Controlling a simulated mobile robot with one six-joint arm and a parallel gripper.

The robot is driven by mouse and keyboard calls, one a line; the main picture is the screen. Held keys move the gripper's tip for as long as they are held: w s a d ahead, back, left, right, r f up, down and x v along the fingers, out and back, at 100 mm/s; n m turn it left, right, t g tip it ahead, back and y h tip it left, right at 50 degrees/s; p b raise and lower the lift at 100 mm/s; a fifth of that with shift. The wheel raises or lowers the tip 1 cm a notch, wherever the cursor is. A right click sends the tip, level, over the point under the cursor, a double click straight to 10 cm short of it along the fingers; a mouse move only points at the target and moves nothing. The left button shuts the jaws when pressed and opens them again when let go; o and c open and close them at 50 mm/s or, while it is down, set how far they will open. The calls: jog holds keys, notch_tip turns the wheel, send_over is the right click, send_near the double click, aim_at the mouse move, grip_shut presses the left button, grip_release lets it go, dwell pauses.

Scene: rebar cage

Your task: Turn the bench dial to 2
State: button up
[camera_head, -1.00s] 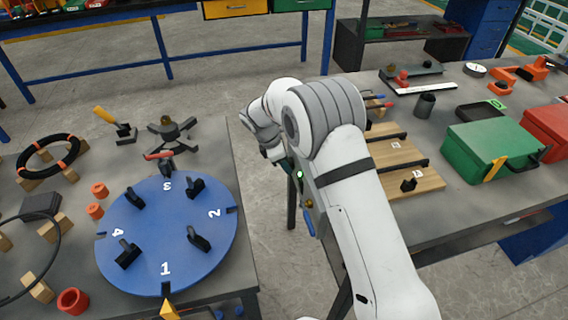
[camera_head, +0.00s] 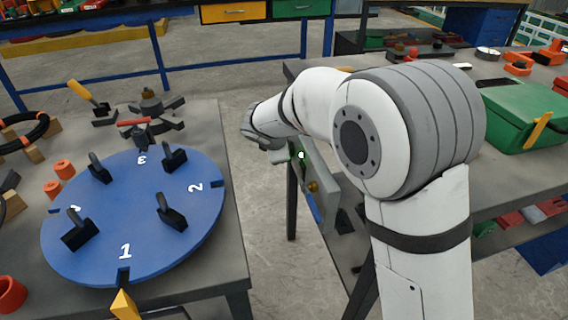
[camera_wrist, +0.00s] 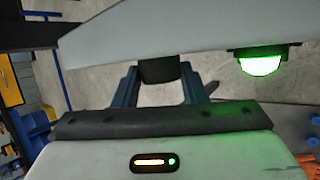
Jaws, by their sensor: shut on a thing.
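The bench dial (camera_head: 110,235) is a blue disc lying flat on the left bench. It has white numbers 1, 2 and 3 in clear sight; another number at its left is partly hidden by a handle. Several upright black handles (camera_head: 172,213) stand on it. The 1 is at the yellow pointer (camera_head: 124,305) at the front; the 2 is at the right. My gripper (camera_wrist: 158,82) shows in the wrist view, its blue-grey fingers either side of a dark block (camera_wrist: 158,70) that I cannot identify. In the head view it is mostly hidden, right of the dial and apart from it.
A dark clamp-like fixture (camera_head: 150,110) and a yellow-handled tool (camera_head: 82,92) stand behind the dial. A second bench with a green box (camera_head: 520,115) is at the right. Bare concrete floor lies between the benches.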

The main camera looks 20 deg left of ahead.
jog(key=shift+s+f+t+y+b, duration=0.15)
jog(key=shift+f+t+y+b, duration=0.5)
jog(key=shift+b, duration=2.85)
jog(key=shift+d+r+m+t+b, duration=0.1)
jog(key=shift+r+m+t+b, duration=0.3)
jog(key=shift+b, duration=0.85)
jog(key=o, duration=1)
jog(key=shift+r, duration=0.1)
jog(key=shift+c, duration=0.2)
jog(key=p+v, duration=0.2)
jog(key=v, duration=0.6)
jog(key=shift+p, duration=0.3)
